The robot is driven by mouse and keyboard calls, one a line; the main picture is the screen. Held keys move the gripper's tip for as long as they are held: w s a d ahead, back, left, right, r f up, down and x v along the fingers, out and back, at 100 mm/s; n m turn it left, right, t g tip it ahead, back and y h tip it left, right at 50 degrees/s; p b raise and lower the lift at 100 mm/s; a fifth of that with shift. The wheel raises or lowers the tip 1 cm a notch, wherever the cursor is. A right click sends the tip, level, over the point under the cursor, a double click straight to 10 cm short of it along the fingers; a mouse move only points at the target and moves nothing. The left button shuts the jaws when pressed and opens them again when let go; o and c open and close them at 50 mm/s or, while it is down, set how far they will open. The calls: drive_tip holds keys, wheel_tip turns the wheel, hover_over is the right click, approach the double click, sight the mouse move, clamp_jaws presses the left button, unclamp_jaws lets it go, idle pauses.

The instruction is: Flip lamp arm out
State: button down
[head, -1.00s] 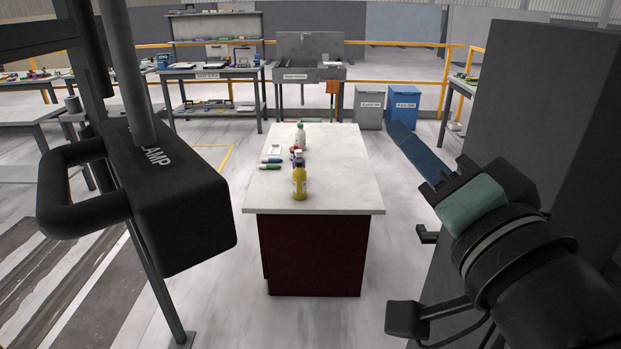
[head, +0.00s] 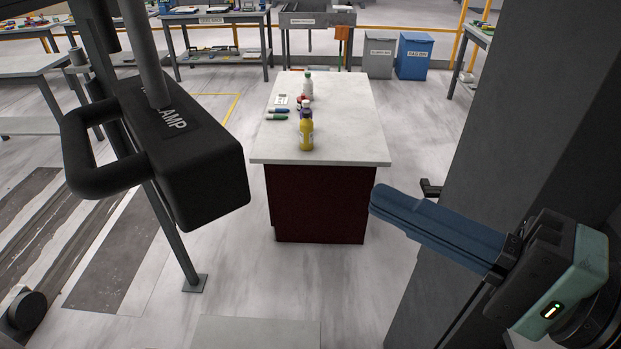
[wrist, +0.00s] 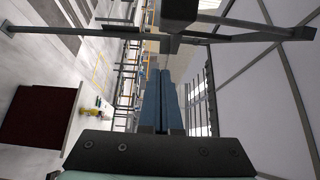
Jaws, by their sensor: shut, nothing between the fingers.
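The black lamp head (head: 160,145), with "LAMP" lettering on its top and a looped handle (head: 85,155) on its left side, hangs at the left of the head view from a grey vertical rod. My gripper (head: 372,198), with long blue fingers, is at the right in the head view, pointing left. The fingers are closed together and empty. A wide gap separates the fingertips from the lamp head. In the wrist view the blue fingers (wrist: 160,75) lie side by side, and a dark blocky part (wrist: 178,12) shows beyond their tips.
A white-topped island (head: 345,120) with a dark red base stands in the middle, holding a yellow bottle (head: 306,132), a white bottle and markers. A dark grey panel (head: 510,130) stands at the right. Benches, a blue bin (head: 413,56) and a grey bin are behind.

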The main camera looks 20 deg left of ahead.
drive_tip(key=a+p, duration=0.4)
drive_tip(key=a, duration=0.7)
drive_tip(key=shift+a, duration=0.2)
